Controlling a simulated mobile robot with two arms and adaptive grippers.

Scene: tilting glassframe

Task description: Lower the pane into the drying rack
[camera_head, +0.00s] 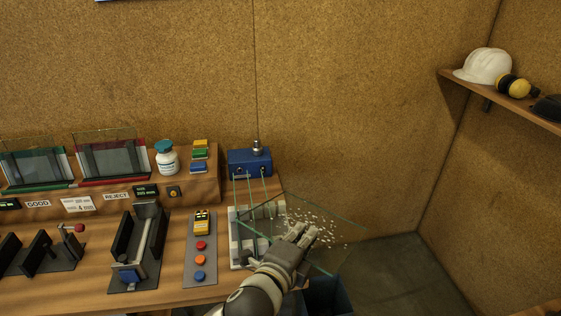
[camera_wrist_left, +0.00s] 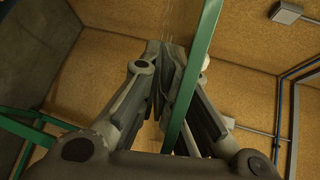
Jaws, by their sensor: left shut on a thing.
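A clear glass pane (camera_head: 342,232) with green edges and many white specks is tilted over the right end of the bench. My left gripper (camera_head: 300,234) is shut on it; in the left wrist view the fingers (camera_wrist_left: 165,75) close beside its long green edge (camera_wrist_left: 195,85). The drying rack (camera_head: 238,255), pale and slotted, stands at the bench's right end, just left of the gripper. Thin green glass edges rise at the rack; I cannot tell which belong to other panes. The held pane's left part overlaps the rack in view; contact cannot be told. My right gripper is out of view.
A blue box (camera_head: 249,161) stands behind the rack. A button panel (camera_head: 200,260) and a black clamp fixture (camera_head: 138,245) lie left. Green and red pane stands (camera_head: 112,182) are at the back. A dark blue bin (camera_head: 328,294) is below right, with open floor beyond.

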